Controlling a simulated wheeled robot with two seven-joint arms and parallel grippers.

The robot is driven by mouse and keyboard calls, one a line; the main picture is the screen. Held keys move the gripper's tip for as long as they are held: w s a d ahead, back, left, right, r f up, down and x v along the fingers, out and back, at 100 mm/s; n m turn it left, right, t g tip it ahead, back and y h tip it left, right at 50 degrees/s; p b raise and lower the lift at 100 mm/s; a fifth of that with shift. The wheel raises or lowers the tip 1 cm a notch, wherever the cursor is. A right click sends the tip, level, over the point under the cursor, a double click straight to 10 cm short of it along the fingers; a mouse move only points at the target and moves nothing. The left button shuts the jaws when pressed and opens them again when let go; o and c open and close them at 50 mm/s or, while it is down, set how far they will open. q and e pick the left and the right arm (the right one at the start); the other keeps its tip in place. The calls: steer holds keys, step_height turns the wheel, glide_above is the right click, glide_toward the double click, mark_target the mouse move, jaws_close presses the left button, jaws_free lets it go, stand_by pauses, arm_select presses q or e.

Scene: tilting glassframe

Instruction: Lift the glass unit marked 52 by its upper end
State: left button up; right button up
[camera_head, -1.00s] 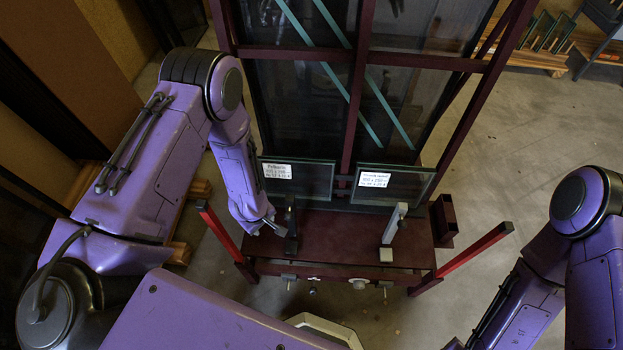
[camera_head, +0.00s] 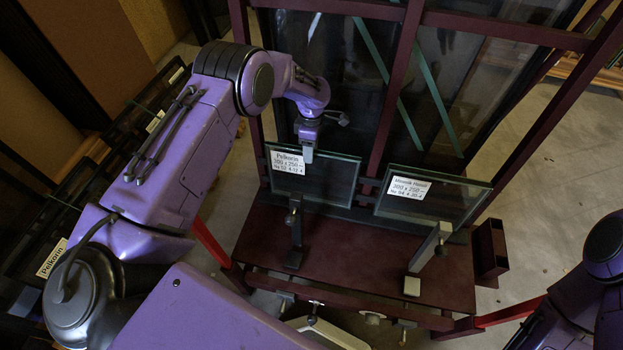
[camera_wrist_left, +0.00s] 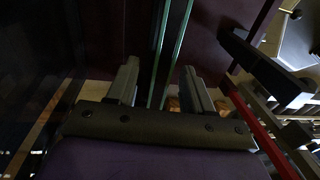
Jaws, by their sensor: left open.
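The glass unit whose white label appears to read 52 (camera_head: 325,182) stands tilted back on the left of the dark red rack. My left gripper (camera_head: 308,153) points down at its upper edge, near the label. In the left wrist view, my left gripper's two fingers (camera_wrist_left: 160,88) are apart, with the greenish double edge of a glass unit (camera_wrist_left: 167,50) running between them. A gap shows on each side of the glass. A second glass unit (camera_head: 440,198), with a similar label, leans on the right. My right gripper is out of view.
Two upright clamp posts, left (camera_head: 295,235) and right (camera_head: 427,255), stand in front of the units on the dark red ledge (camera_head: 345,262). Rack bars (camera_head: 395,90) and large dark panes rise behind. Red bars slope outward at both sides.

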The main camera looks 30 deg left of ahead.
arm_select(q)
steer(key=f, duration=0.4)
steer(key=shift+s+d+f, duration=0.15)
steer(key=shift+d+f, duration=0.1)
jaws_close()
stand_by(1.0)
steer(key=shift+a+r, duration=0.1)
steer(key=shift+r, duration=0.1)
